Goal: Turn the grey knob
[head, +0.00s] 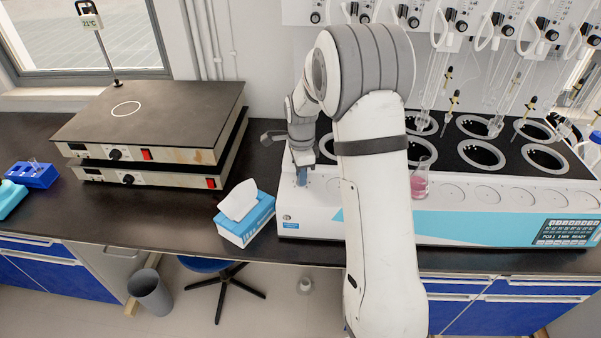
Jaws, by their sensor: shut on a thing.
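The multi distiller (465,205) is a long white and turquoise unit with a black top and several round wells. My gripper (301,174) points down at the distiller's front left corner and is shut. My arm covers part of the distiller's left half.
A tissue box (245,219) lies left of the distiller. Two stacked hotplates (155,120) are at the left. Glass tubes (435,75) hang above the wells. Dark bench (90,220) is free at the front left.

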